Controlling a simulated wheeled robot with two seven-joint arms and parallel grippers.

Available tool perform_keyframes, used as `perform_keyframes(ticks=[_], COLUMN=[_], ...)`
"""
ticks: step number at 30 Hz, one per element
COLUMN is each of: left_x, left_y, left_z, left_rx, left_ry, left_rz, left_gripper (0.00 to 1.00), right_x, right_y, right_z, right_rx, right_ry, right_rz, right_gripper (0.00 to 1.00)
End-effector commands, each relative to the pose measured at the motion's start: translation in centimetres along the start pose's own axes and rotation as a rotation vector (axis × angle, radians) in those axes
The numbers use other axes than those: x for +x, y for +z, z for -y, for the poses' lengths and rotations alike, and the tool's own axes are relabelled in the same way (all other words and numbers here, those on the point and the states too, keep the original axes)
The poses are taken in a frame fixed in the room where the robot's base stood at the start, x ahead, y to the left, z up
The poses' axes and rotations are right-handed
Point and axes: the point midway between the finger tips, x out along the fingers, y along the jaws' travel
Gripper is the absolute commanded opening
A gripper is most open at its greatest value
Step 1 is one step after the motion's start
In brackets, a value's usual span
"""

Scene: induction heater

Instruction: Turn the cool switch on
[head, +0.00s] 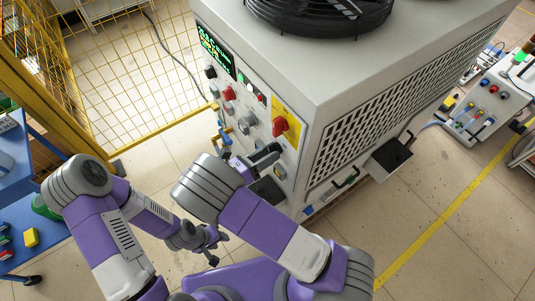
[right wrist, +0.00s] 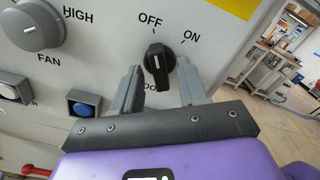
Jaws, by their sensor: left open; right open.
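The cool switch is a black rotary knob (right wrist: 158,62) on the machine's light grey panel in the right wrist view. Its white mark points up toward OFF, with ON up to its right. The label below is partly hidden. My right gripper (right wrist: 159,66) is open, one finger on each side of the knob; I cannot tell whether either touches it. In the head view my right gripper (head: 268,154) is at the lower part of the panel, and the switch cannot be made out there. My left gripper (head: 220,246) is open and empty, low above the floor.
A grey FAN knob (right wrist: 35,25) and a blue button (right wrist: 84,103) are left of the switch. A red knob on a yellow plate (head: 280,126) is higher on the machine (head: 300,70). A yellow fence (head: 160,131) and blue shelf (head: 40,240) stand at left.

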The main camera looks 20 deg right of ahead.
Motion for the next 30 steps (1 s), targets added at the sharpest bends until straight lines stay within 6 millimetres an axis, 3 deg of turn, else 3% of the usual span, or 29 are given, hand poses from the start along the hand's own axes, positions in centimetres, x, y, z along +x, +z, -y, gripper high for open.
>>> perform_keyframes(ticks=[3, 11, 22, 30], left_x=[-0.01, -0.01, -0.1, -0.39], left_y=[0.0, 0.0, 0.01, 0.02], left_z=[0.0, 0.0, -0.04, -0.14], left_rx=[0.0, 0.0, 0.0, 0.0], left_ry=[0.0, 0.0, 0.0, 0.0], left_rz=[0.0, 0.0, 0.0, 0.0], left_gripper=[0.43, 0.43, 0.43, 0.43], right_x=[-0.01, -0.02, -0.04, -0.04], right_y=[0.0, -0.01, -0.01, -0.01], right_z=[0.01, 0.01, 0.01, -0.01], right_rx=[0.0, 0.0, 0.037, 0.196], right_ry=[0.0, 0.0, -0.001, -0.001], right_rz=[-0.001, -0.001, -0.001, -0.002], right_gripper=[0.4, 0.0, 0.0, 0.0])
